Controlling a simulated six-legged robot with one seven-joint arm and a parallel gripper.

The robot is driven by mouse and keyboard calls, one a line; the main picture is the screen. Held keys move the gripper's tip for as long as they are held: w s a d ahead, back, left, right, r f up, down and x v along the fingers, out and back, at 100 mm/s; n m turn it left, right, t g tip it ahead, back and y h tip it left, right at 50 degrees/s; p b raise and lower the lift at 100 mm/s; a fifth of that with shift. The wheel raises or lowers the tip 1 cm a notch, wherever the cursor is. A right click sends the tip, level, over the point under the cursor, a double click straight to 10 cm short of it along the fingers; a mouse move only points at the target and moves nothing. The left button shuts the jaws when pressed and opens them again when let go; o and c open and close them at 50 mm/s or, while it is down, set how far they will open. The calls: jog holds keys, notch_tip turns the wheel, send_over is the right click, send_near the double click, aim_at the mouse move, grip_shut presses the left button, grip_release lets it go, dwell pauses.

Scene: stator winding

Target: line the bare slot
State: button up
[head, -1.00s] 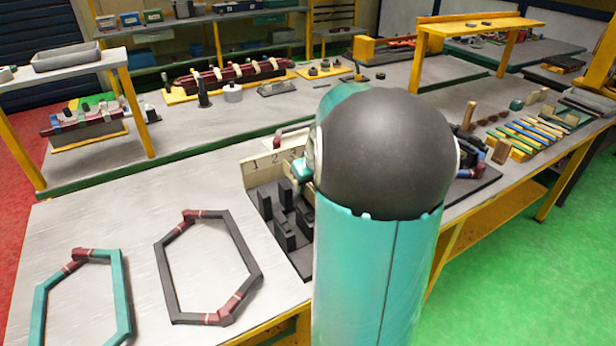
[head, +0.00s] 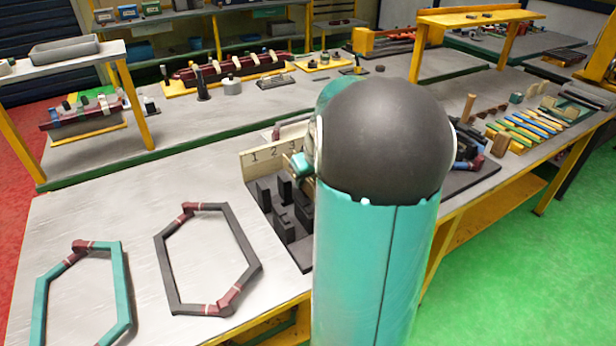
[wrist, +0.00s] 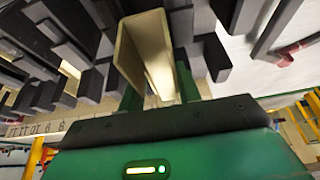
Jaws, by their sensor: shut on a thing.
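In the wrist view my gripper (wrist: 158,92) is shut on a cream, folded slot liner (wrist: 143,50), with a green finger on each side of it. The liner is a channel with an open side, and its far end reaches in among the dark stator teeth (wrist: 205,58). I cannot tell whether it touches them or sits in a slot. In the head view the stator block's dark teeth (head: 284,232) stand in front of a cream number board (head: 262,160) showing 1, 2 and 3. My arm hides the rest of the block and my gripper's fingers there.
A black coil (head: 164,275) and a teal coil (head: 124,280) lie on the bench left of the stator. A raised shelf (head: 112,50) stands at the back left. Bench around the coils is clear.

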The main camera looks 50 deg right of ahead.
jog(key=shift+f, duration=1.05)
jog(key=o, duration=0.8)
jog(key=shift+o, duration=0.2)
jog(key=shift+r, duration=0.85)
jog(key=shift+r, duration=3.7)
jog(key=shift+r, duration=0.1)
